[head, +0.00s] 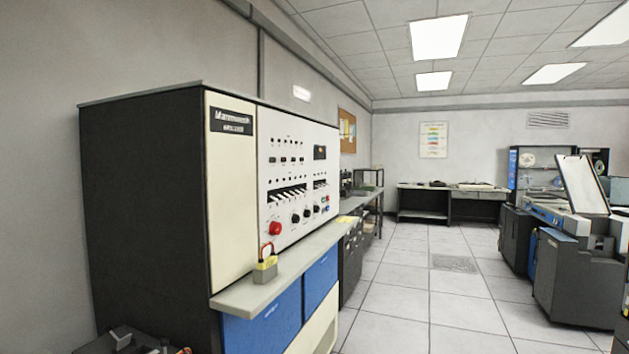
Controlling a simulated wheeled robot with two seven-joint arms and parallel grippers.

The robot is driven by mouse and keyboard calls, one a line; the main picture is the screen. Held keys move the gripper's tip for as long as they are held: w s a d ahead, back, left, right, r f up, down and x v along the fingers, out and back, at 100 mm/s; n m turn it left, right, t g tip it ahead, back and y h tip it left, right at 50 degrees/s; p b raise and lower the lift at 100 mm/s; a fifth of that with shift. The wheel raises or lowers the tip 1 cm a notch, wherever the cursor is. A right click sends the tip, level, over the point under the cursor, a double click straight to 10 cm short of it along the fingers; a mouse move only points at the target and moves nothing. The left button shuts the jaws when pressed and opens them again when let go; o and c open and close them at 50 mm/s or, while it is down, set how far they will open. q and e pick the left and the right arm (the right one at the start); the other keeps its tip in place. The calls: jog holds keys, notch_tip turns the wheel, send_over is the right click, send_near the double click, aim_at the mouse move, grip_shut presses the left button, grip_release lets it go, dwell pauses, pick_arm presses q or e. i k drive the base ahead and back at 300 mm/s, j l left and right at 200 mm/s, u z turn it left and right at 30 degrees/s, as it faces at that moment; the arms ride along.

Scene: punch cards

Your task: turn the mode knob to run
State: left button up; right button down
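A tall machine cabinet (150,200) with a dark side stands at the left. Its white control panel (284,160) faces right and carries switches, indicators, a red button (275,229) and several small black knobs. One black knob (295,218) sits right of the red button, with others beside it toward the far end. The labels are too small to read, so I cannot tell which is the mode knob or where it points.
A padlock-like object (265,268) with a red loop stands on the grey ledge (245,296) below the panel. A dark and blue machine (575,270) stands at the right. Desks (455,190) line the back wall. The tiled floor (420,290) between is clear.

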aim_at(275, 228)
jog(key=i+l+u, duration=0.2)
jog(key=i+l, duration=0.4)
jog(key=i, duration=0.3)
jog(key=i+l+u, duration=0.2)
jog(key=i+l, duration=0.5)
jog(key=i, duration=0.15)
